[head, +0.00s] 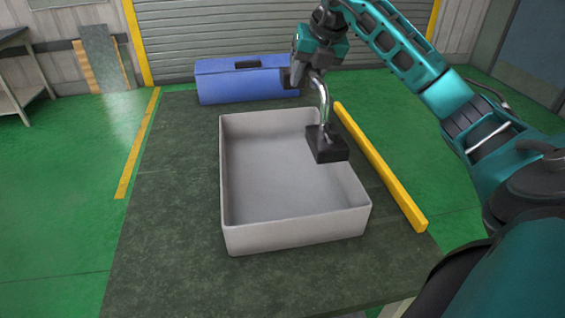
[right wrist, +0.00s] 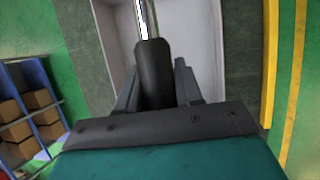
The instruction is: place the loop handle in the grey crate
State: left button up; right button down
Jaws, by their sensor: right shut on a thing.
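The grey crate (head: 295,232) stands on the dark table and its inside looks empty. My right gripper (head: 292,80) is shut on the loop handle (head: 322,98), a bent shiny metal tube with a black block (head: 327,144) at its lower end. The block hangs over the right part of the crate, overlapping its right wall in the head view; its height above the floor of the crate is hard to tell. In the right wrist view, the handle's dark grip end (right wrist: 154,75) sits between the fingers, with the crate (right wrist: 202,50) beyond. My left gripper is not in view.
A blue toolbox (head: 245,82) stands on the table behind the crate. A yellow bar (head: 380,168) lies along the table's right side, close to the crate. The table (head: 165,215) is clear to the left and in front of the crate.

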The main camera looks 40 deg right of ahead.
jog(key=shift+f+b, duration=0.75)
jog(key=shift+f, duration=8.75)
jog(key=c, duration=0.7)
grip_release()
jog(key=shift+s, duration=0.15)
jog(key=shift+c, duration=0.2)
jog(key=v, duration=1.2)
jog(key=shift+f, duration=0.1)
